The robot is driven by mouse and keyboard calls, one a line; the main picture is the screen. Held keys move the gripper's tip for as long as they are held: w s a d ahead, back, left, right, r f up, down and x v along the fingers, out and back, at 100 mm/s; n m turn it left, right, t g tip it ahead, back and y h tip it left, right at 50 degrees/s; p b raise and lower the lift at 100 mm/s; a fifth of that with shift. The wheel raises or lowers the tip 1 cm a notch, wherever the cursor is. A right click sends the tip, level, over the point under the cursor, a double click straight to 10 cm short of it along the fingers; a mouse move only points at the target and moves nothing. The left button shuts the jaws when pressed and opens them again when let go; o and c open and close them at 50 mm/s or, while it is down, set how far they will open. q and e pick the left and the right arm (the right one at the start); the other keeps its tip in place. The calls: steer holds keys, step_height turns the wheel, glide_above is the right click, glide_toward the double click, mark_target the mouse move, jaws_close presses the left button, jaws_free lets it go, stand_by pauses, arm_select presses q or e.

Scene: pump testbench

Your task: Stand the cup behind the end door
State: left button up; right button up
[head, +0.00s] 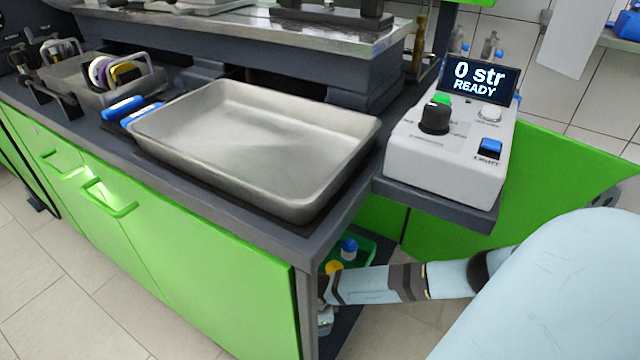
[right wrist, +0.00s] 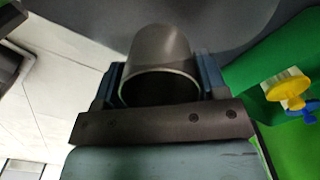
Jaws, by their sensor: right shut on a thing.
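A grey cylindrical cup (right wrist: 158,50) sits between the two fingers of my right gripper (right wrist: 160,84) in the right wrist view. The fingers are shut on its sides, and its round rim faces the camera. In the head view my right gripper (head: 325,291) is low at the open end of the bench, just below the worktop corner. The cup is hard to make out there. A large green panel (head: 555,180), which looks like the end door swung open, stands to the right behind the control box. My left gripper is not in view.
A green tray (head: 362,247) inside the bench end holds a blue-capped item (head: 349,246) and a yellow item (head: 333,267). A metal tray (head: 250,135) and a control box (head: 445,160) reading "0 str READY" stand above. Floor is clear in front.

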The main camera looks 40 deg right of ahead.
step_height(320, 180, down, 5)
steer(key=shift+r+b, duration=0.1)
steer(key=shift+b, duration=1.1)
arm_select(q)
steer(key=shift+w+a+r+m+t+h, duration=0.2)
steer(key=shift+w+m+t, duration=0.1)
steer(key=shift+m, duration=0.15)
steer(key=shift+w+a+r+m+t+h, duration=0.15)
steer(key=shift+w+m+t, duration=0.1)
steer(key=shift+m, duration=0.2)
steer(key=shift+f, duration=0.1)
arm_select(e)
steer(key=o, duration=1)
steer(key=shift+c, duration=0.2)
